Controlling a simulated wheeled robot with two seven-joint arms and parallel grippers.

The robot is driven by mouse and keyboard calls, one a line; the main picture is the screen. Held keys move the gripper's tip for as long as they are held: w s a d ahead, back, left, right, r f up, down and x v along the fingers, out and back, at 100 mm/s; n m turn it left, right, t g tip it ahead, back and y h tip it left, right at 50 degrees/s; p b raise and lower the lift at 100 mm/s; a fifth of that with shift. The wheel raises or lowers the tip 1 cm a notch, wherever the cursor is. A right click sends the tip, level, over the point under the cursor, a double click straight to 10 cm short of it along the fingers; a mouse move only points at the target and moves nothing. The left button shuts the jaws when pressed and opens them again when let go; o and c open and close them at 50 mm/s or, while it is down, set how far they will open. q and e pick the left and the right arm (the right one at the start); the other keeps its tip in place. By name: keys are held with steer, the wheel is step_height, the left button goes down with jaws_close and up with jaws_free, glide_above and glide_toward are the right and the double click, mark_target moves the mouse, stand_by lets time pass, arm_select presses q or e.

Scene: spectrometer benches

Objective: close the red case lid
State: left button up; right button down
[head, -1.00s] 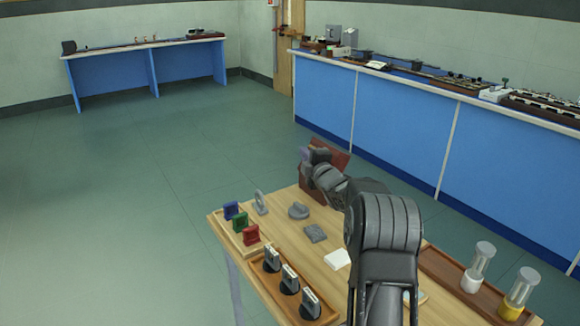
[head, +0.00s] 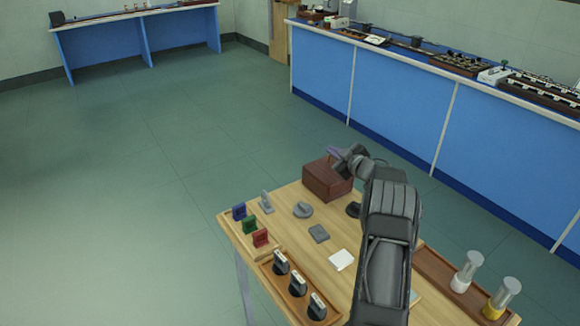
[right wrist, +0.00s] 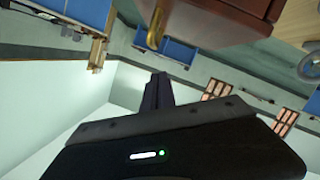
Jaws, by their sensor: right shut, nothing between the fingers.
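The red-brown case (head: 327,180) stands at the far end of the wooden table. Its lid (head: 322,170) lies down over the body, and I see no clear gap, though the side behind my arm is partly hidden. My right gripper (head: 335,152) is shut and empty, just above and beyond the far edge of the lid. In the right wrist view the case (right wrist: 225,10) shows at the top with a brass piece (right wrist: 156,28) beside it, and the shut fingers (right wrist: 157,85) point up towards it. I cannot tell if they touch. My left gripper is out of view.
On the table (head: 285,215) are a grey round piece (head: 303,209), a grey square (head: 319,233), a white square (head: 341,260) and coloured holders. A tray with several dark mounts (head: 298,284) is in front. Two capped bottles (head: 467,271) stand right. A blue bench (head: 395,120) is behind.

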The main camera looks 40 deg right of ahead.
steer(key=shift+s+d+f+b, duration=0.2)
steer(key=shift+d+f+b, duration=0.95)
steer(key=shift+d+f, duration=0.1)
steer(key=shift+s, duration=0.1)
steer(key=b+v, duration=0.1)
steer(key=v, duration=0.6)
steer(key=shift+s, duration=0.25)
steer(key=shift+a+r, duration=0.1)
steer(key=shift+r, duration=0.05)
